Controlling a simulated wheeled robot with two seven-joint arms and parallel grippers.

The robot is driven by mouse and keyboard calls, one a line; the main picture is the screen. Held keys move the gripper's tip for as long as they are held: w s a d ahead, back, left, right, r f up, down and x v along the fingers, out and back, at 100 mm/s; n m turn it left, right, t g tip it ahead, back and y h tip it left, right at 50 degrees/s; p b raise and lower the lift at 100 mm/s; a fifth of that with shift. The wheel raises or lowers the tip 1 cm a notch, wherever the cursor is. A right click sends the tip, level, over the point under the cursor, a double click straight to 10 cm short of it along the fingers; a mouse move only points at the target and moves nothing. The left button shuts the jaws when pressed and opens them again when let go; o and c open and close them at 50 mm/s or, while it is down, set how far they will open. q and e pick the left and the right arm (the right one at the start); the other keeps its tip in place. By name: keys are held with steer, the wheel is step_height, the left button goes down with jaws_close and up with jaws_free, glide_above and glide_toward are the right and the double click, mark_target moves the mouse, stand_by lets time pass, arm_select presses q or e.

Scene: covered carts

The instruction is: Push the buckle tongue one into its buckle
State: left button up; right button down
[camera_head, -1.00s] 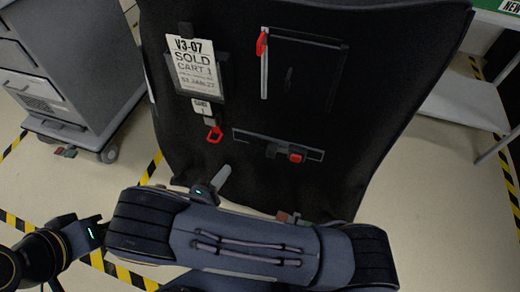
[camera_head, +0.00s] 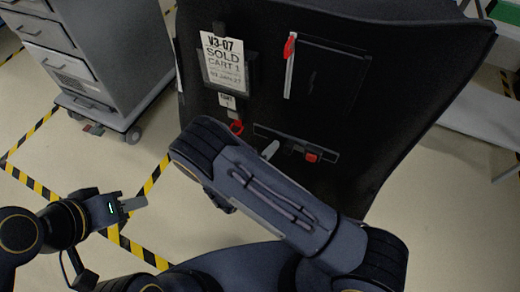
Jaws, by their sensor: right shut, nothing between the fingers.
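A black cover hangs on the cart (camera_head: 400,60) in front of me. Low on it is a dark horizontal strip (camera_head: 262,131) with a buckle that has a red button (camera_head: 312,156). A small dark piece sits just left of the button; I cannot tell whether it is the tongue. My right gripper (camera_head: 270,150) is shut and empty, its pale tip showing beyond my forearm, left of the button; contact is unclear. My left gripper (camera_head: 132,204) is above the floor at the left, away from the cover, seen side-on. My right arm hides the lower cover.
A flat black panel (camera_head: 325,78) with a red tab is at upper right. A grey drawer cabinet (camera_head: 110,50) stands left.

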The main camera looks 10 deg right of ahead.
steer(key=shift+s+d, duration=0.3)
steer(key=shift+d, duration=0.15)
